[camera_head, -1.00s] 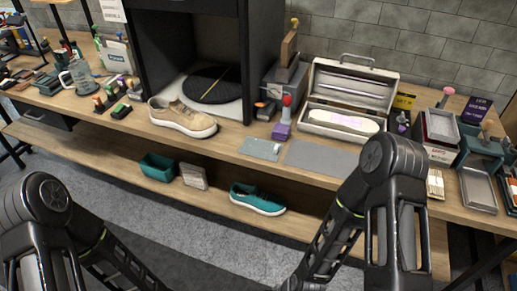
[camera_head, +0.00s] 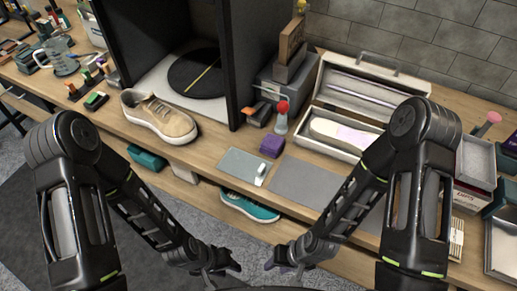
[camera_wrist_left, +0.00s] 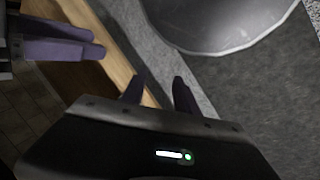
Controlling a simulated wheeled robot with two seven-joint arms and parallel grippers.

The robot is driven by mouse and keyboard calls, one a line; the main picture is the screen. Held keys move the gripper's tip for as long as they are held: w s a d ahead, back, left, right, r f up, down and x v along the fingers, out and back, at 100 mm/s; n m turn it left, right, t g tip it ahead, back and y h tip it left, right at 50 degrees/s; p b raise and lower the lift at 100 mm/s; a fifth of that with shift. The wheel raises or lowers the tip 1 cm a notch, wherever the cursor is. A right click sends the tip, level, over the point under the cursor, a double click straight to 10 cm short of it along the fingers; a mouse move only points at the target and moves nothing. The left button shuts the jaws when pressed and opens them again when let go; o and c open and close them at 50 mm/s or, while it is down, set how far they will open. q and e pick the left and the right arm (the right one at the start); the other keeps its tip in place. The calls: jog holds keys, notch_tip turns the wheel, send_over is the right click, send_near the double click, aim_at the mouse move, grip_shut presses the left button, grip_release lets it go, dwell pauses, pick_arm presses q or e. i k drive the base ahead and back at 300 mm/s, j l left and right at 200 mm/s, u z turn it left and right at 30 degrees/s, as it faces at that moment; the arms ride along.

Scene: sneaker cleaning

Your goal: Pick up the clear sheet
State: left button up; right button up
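A thin, pale blue-grey sheet (camera_head: 236,164), which looks like the clear sheet, lies flat near the front edge of the workbench. A small white piece (camera_head: 262,172) is at its right end. My left gripper (camera_head: 222,268) is empty and in front of the bench, lower in the picture than the sheet and apart from it. In the left wrist view its two fingers (camera_wrist_left: 157,92) stand apart with nothing between them. My right gripper (camera_head: 278,264) is beside it, also away from the sheet. Its purple fingers (camera_wrist_left: 75,40) show side-on in the left wrist view, so their gap is unclear.
A flat grey mat (camera_head: 300,187) lies right of the sheet. A purple block (camera_head: 271,146) stands behind the sheet. A beige sneaker (camera_head: 160,116) is to the left, and an open case (camera_head: 320,141) is behind the mat. A teal shoe (camera_head: 247,208) is on the lower shelf.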

aim_at(249, 167)
jog(key=z, duration=2.25)
jog(key=k+j, duration=0.15)
jog(key=k, duration=0.25)
jog(key=k+j, duration=0.2)
jog(key=k, duration=0.2)
jog(key=k+j, duration=0.15)
jog(key=k, duration=0.25)
jog(key=i, duration=0.5)
